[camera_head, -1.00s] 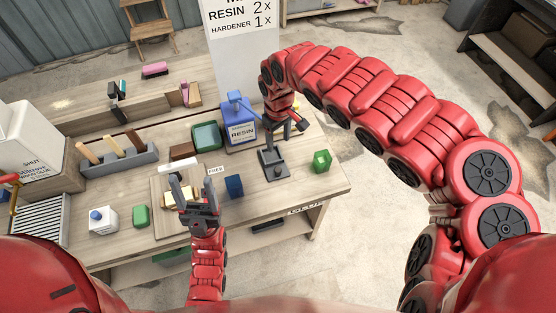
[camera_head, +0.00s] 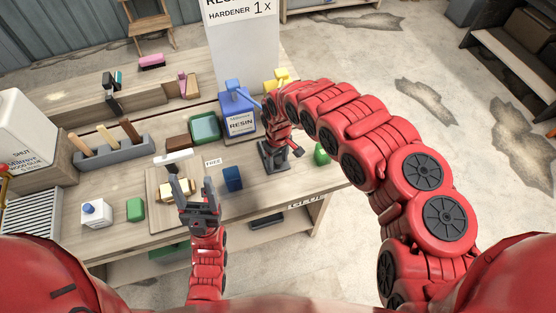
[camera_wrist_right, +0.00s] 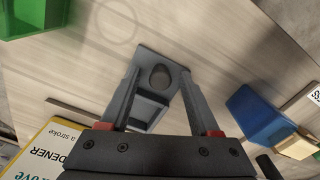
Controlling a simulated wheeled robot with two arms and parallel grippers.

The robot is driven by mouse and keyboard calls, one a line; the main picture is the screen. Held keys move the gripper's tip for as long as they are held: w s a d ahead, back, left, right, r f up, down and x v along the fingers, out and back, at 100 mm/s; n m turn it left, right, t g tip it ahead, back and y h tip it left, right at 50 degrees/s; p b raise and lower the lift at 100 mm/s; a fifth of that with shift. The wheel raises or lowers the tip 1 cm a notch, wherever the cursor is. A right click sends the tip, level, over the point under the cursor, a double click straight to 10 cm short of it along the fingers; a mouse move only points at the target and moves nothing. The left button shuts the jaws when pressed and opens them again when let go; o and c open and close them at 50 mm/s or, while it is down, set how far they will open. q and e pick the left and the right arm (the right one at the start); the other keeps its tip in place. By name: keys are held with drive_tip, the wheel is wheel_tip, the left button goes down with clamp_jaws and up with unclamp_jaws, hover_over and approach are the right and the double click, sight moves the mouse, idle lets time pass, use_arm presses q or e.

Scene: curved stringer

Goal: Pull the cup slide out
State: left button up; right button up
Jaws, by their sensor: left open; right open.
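A dark grey stand (camera_head: 266,160) sits on the table's right part. In the right wrist view it shows as a grey plate (camera_wrist_right: 148,58) with a dark round recess or cup (camera_wrist_right: 160,75) and a lower boxy part (camera_wrist_right: 148,108). I take this to hold the cup slide, but cannot tell its parts apart. My right gripper (camera_wrist_right: 159,78) is open, with its fingers on either side of the plate; I cannot tell whether they touch it. My left gripper (camera_head: 178,186) is open over a wooden board (camera_head: 160,205) at the front, away from the stand.
A blue RESIN container (camera_head: 239,124) stands behind the grey stand, with a yellow container (camera_head: 282,76) beside it. A green block (camera_head: 321,153) is to the right and a blue block (camera_head: 232,178) to the left. Several tools stand in a grey rack (camera_head: 115,155).

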drive_tip(key=shift+s+f, duration=0.1)
drive_tip(key=shift+f, duration=0.15)
clamp_jaws()
idle(1.4)
